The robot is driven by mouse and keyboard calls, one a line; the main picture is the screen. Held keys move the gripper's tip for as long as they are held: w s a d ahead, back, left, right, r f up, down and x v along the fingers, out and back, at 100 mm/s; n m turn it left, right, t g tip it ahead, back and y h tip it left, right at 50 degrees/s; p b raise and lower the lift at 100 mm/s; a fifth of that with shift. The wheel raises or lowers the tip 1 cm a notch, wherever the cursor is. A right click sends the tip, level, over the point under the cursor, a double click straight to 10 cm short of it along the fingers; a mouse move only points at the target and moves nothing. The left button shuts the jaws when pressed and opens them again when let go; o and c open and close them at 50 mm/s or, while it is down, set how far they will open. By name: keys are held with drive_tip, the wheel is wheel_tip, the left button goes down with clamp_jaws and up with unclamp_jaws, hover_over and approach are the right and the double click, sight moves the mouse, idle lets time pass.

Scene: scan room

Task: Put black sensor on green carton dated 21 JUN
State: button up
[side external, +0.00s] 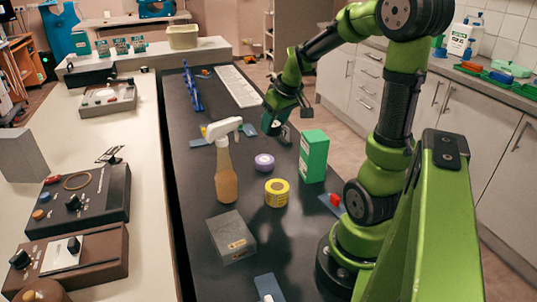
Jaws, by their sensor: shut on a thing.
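My gripper (279,124) is over the far middle of the dark bench top. It is shut on a small dark thing (287,134), which looks like the black sensor; the fingers hide much of it. A tall green carton (314,157) stands upright on the bench, nearer the camera and to the right of my gripper, apart from it. Its print is too small to read. Several small green boxes (121,45) stand on the raised shelf at the back left; their dates cannot be read either.
An amber spray bottle (226,178), a purple roll (264,162), a yellow roll (277,192) and a grey box (231,237) stand left of and before the carton. A red thing (334,200) lies near my base. A white strip (237,86) lies at the back.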

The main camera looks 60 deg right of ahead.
drive_tip(key=s+a+r+m+h, duration=0.1)
drive_tip(key=s+a+r+m, duration=0.15)
drive_tip(key=s, duration=0.35)
drive_tip(key=s+a+r+m, duration=0.1)
drive_tip(key=s+r, duration=0.3)
drive_tip(key=s, duration=0.1)
drive_tip(key=s+a+f+m+g+h, duration=0.1)
drive_tip(key=s+a+f+m+g, duration=0.2)
drive_tip(key=s, duration=0.5)
drive_tip(key=t, duration=0.1)
approach(314, 133)
drive_tip(key=shift+w+d+f, duration=0.25)
drive_tip(key=shift+d+f, duration=0.3)
drive_tip(key=shift+f, duration=0.1)
drive_tip(key=shift+a+x, duration=0.15)
drive_tip(key=shift+x, duration=0.75)
drive_tip(key=shift+a+x, duration=0.15)
drive_tip(key=shift+x, duration=0.7)
drive_tip(key=shift+s+f, duration=0.2)
drive_tip(key=o, duration=1.1)
drive_tip(key=shift+f, duration=0.1)
